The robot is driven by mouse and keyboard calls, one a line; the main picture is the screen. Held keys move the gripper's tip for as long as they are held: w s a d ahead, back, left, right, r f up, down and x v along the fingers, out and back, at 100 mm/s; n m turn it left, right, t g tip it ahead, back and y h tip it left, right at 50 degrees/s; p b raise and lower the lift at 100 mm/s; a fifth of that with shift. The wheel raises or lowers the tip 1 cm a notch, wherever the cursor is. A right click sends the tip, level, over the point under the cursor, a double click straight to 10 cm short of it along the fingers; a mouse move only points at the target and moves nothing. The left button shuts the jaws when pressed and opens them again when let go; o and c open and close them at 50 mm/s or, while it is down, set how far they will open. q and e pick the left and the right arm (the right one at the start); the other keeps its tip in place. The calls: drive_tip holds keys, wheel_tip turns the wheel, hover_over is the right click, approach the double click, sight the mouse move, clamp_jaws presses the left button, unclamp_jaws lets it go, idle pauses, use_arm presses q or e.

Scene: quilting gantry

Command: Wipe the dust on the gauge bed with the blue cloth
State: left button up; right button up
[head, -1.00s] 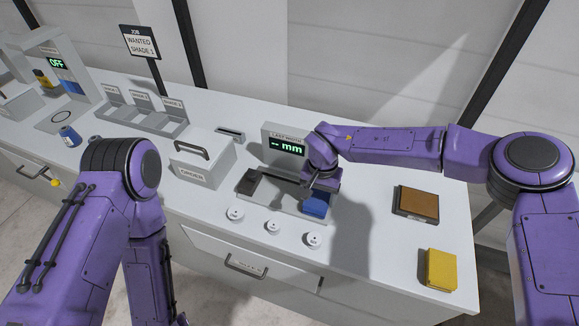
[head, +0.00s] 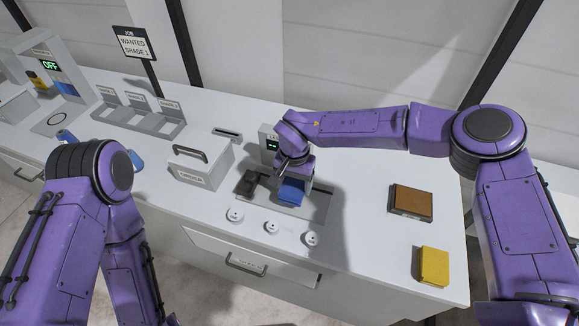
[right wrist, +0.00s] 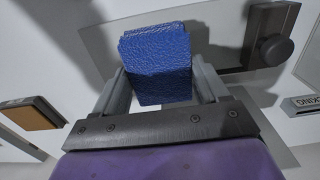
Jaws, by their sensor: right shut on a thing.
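The blue cloth (head: 291,191) is a thick folded pad between the fingers of my right gripper (head: 293,178). It fills the gap between the fingers in the right wrist view (right wrist: 160,65). My right gripper is shut on it, low over the middle of the grey gauge bed (head: 316,207). I cannot tell whether the cloth touches the bed. The bed also shows in the right wrist view (right wrist: 222,57). I cannot make out dust on it. My left arm stands at the left; its gripper is out of view.
A dark block (head: 246,183) sits at the bed's left end. The gauge display (head: 268,140) behind is partly hidden by my right arm. Three white discs (head: 271,227) stand in front. A lidded box (head: 200,167) is left; a brown pad (head: 411,201) and yellow block (head: 434,266) are right.

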drive_tip(key=shift+d+r, duration=0.1)
drive_tip(key=shift+r, duration=0.85)
wheel_tip(320, 180, up, 2)
drive_tip(key=shift+w, duration=0.1)
drive_tip(key=shift+r, duration=0.5)
